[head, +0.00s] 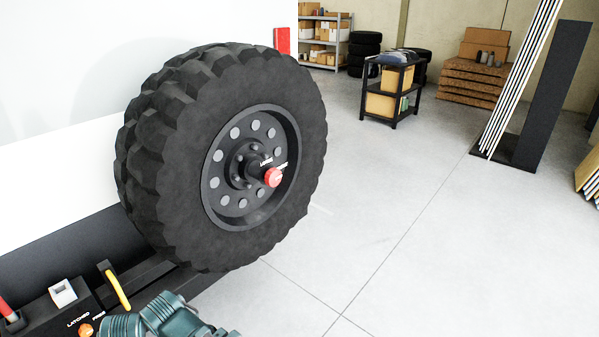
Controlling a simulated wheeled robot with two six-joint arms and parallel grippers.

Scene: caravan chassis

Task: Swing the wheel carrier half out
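The spare wheel (180,150) has a chunky black tyre and a dark grey rim, and stands upright beside the white caravan wall. Its hub has a red knob (273,177) with small labels too small to read. The carrier arm behind the wheel is mostly hidden; a dark beam (150,272) shows below the tyre. At the lower left are a yellow handle (118,286) and an orange button (86,330) near labels reading "LATCHED" and "FREE". A teal ribbed part, perhaps of my arm, shows at the bottom edge. No gripper fingers are visible.
The grey floor (370,230) right of the wheel is clear. Farther back stand a black cart (392,92) with boxes, stacked tyres (364,52), shelving, a brown stack (472,80) and a rack of long white strips (518,85). A red handle (8,312) is at the left edge.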

